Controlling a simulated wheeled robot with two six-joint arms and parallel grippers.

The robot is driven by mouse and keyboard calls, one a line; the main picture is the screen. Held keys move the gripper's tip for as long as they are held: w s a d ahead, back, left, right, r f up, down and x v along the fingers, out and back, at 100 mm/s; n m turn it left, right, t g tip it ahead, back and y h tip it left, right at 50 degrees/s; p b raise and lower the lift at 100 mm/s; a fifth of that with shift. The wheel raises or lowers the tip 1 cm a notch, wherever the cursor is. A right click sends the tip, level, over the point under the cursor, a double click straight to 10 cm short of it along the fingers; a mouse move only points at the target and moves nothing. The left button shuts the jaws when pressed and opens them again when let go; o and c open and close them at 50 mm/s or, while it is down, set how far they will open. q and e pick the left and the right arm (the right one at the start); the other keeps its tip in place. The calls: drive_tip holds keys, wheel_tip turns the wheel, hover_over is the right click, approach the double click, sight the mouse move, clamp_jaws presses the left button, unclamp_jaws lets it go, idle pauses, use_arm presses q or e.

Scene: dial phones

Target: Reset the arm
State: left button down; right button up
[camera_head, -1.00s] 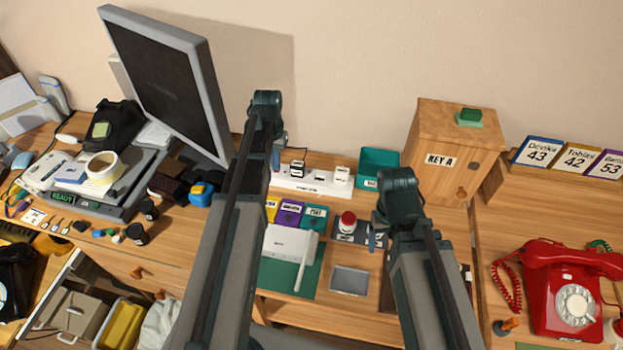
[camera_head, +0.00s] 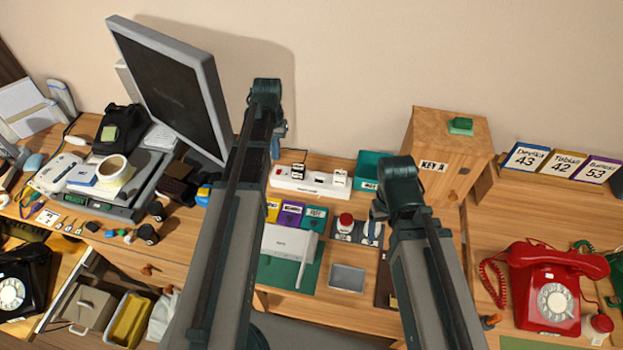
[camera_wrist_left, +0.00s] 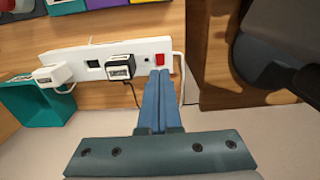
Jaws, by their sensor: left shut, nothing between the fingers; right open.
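My left arm reaches up the middle of the head view. Its gripper (camera_head: 276,148) hangs at the far end, by the white power strip (camera_head: 287,184). In the left wrist view, the blue fingers (camera_wrist_left: 161,100) are shut together with nothing between them. They are in front of the strip's red switch (camera_wrist_left: 163,57); whether they touch it I cannot tell. My right arm reaches up to the right of it. Its gripper (camera_head: 372,233) is open over the desk near a red-topped button (camera_head: 346,219), partly hidden by its own wrist.
A monitor (camera_head: 172,85) stands left of my left arm. A wooden key cabinet (camera_head: 447,155) stands behind my right arm, and a red dial phone (camera_head: 545,290) is at the right. A teal bin (camera_head: 369,165) and a white device (camera_head: 288,243) lie between the arms.

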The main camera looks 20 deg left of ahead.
idle(0.3)
use_arm(q)
drive_tip(key=s+d+m, duration=0.2)
drive_tip(key=s+d, duration=0.7)
drive_tip(key=d, duration=0.2)
drive_tip(key=s+d+m+y, duration=0.1)
drive_tip(key=s+d+m, duration=0.1)
drive_tip(key=s+d, duration=0.7)
drive_tip(key=d, duration=0.3)
drive_tip(key=shift+s+d, duration=0.15)
drive_tip(key=shift+d, duration=0.15)
drive_tip(key=w+a+r+n+p, duration=0.3)
drive_tip(key=w+a+n, duration=0.7)
drive_tip(key=a+n, duration=0.1)
drive_tip(key=w+a+r+n+g+h+p, duration=0.1)
drive_tip(key=w+a+r+n+p, duration=0.3)
drive_tip(key=w+a+n, duration=0.6)
drive_tip(key=a+n, duration=0.1)
drive_tip(key=a, duration=0.1)
drive_tip(key=shift+w+a+g, duration=0.15)
drive_tip(key=shift+a+g, duration=0.15)
